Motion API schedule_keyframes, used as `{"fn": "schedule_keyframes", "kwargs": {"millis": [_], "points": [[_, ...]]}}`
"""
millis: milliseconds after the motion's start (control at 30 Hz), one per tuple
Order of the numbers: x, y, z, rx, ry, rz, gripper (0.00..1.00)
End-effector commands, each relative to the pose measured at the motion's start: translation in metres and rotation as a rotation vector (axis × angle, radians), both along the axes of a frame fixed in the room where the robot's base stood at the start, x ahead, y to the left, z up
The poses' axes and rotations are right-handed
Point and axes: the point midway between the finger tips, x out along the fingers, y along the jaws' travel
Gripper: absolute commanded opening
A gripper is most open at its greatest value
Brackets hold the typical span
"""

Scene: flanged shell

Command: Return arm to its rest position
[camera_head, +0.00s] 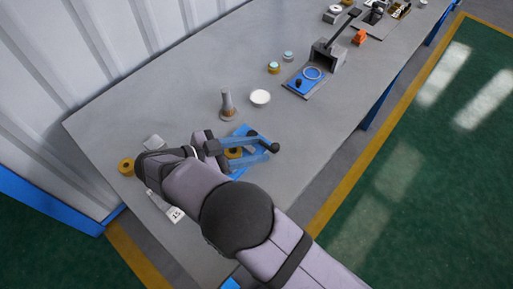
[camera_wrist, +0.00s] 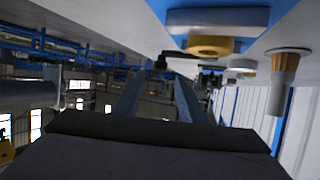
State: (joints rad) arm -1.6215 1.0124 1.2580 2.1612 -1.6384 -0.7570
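My gripper (camera_head: 258,148) is above the near part of the grey workbench (camera_head: 190,95), over a blue fixture (camera_head: 243,131). In the wrist view its two fingers (camera_wrist: 156,82) stand apart with a gap between them, and no object shows in their grip. A yellow ring (camera_head: 234,153) shows beside the fingers, partly hidden by them. In the wrist view, the yellow ring (camera_wrist: 209,46) sits against a block, apart from the fingers. A grey tapered piece with a brown base (camera_head: 228,104) stands upright behind the gripper. It also shows in the wrist view (camera_wrist: 285,72).
A white round dish (camera_head: 260,97) and two small round parts (camera_head: 273,68) lie farther along. A blue plate with a ring (camera_head: 311,74) and a dark lever press (camera_head: 328,52) follow. An orange-yellow ring (camera_head: 126,167) and a numbered tag (camera_head: 175,214) lie near my arm. The bench middle has free room.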

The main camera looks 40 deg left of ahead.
Motion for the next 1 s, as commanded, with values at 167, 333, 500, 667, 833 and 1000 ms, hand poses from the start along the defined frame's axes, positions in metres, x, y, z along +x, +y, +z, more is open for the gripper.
{"fn": "schedule_keyframes", "kwargs": {"millis": [167,333,500,667,833,1000], "points": [[0.0,0.0,0.0,0.0,0.0,0.0,0.38],[0.002,0.0,0.001,0.003,-0.001,0.001,0.38],[0.027,0.003,0.008,0.037,-0.016,0.016,0.38],[0.087,0.008,0.028,0.116,-0.051,0.067,0.38],[0.19,0.006,0.065,0.259,-0.089,0.205,0.38],[0.272,-0.023,0.095,0.355,-0.055,0.392,0.38]]}}
